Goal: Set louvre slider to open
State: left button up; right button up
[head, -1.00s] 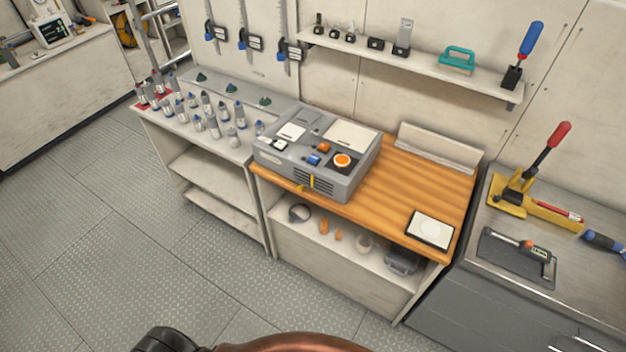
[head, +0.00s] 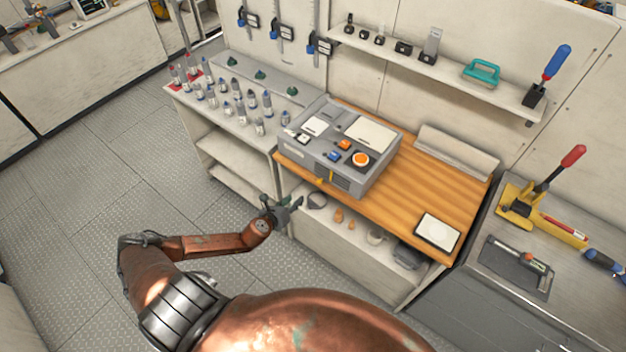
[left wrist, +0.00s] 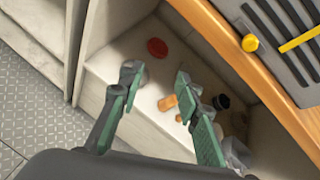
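The grey machine (head: 345,150) stands on the wooden worktop, with dark louvre slots (head: 340,182) low on its front. A small yellow slider knob (head: 319,181) sits at the left of the slots; it also shows in the left wrist view (left wrist: 250,43). A yellow bar (head: 332,176) lies across the slots and shows again in the left wrist view (left wrist: 302,39). My left gripper (head: 296,201) is below and left of the knob, apart from it, in front of the lower shelf. In the left wrist view its fingers (left wrist: 157,76) are apart with nothing between them. My right gripper is not in view.
The wooden worktop edge (left wrist: 240,55) runs between my left gripper and the machine. The shelf below holds a red round lid (left wrist: 157,47), orange pieces (left wrist: 167,102) and other small items. Several bottles (head: 240,100) stand on the left bench. The floor (head: 90,190) in front is clear.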

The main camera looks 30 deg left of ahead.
aim_at(318, 182)
pick_arm(q)
jog(key=d+r+m+t+h+p, duration=0.15)
jog(key=d+r+m, duration=0.4)
jog(key=r, duration=0.55)
jog(key=shift+m+h, duration=0.35)
jog(key=shift+m, duration=0.1)
jog(key=x, duration=0.7)
jog(key=shift+a+f, duration=0.15)
jog(key=shift+f, duration=0.15)
jog(key=shift+c, duration=0.2)
grip_shut()
